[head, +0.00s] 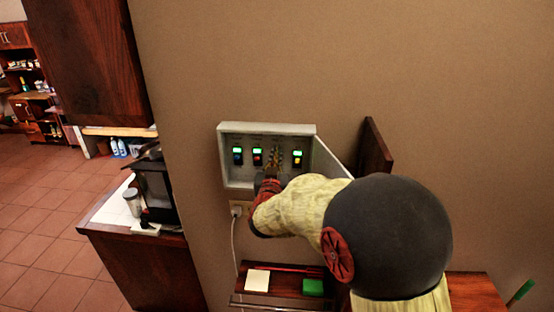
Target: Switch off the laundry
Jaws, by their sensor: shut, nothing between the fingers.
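An open grey switch box (229,179) is fixed to the brown wall, its door (329,165) swung out to the right. It holds a row of switches with lit indicators: a blue one (238,158) at the left, a red one (257,158) beside it, and a yellowish one (297,159) at the right. The labels are too small to read, so I cannot tell which is the laundry switch.
A wall socket (237,209) with a white cable is below the box. A small wooden shelf (285,282) below carries a white pad (257,280) and a green block (313,287). A counter (135,255) with a dark appliance (157,188) is at the left; tiled floor lies beyond.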

